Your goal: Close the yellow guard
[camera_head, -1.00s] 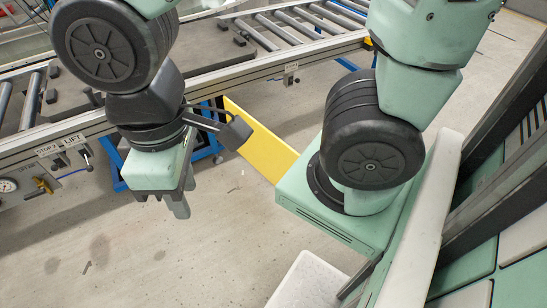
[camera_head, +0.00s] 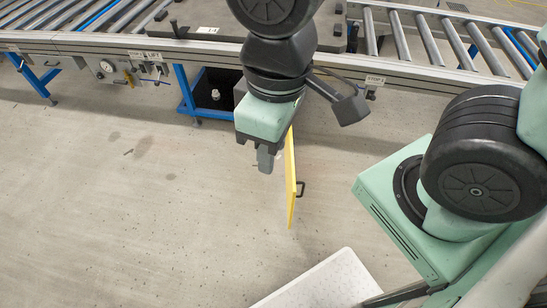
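The yellow guard (camera_head: 290,178) stands out from the conveyor frame over the floor, in the middle of the head view. It is swung open and shows as a narrow panel, nearly edge-on. A black handle (camera_head: 301,187) sits on its right face. Its far end is hidden behind my gripper. My gripper (camera_head: 265,158) points down just left of the guard and overlaps its upper part in the picture. I cannot tell whether they touch. The fingers are seen from the side, so their opening is unclear; nothing shows held in them.
A roller conveyor (camera_head: 440,74) runs across the back. A control panel with a gauge (camera_head: 107,67) hangs from its front at left. A blue frame (camera_head: 188,97) stands under it by a dark opening. The floor at left and around the guard's near end is clear.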

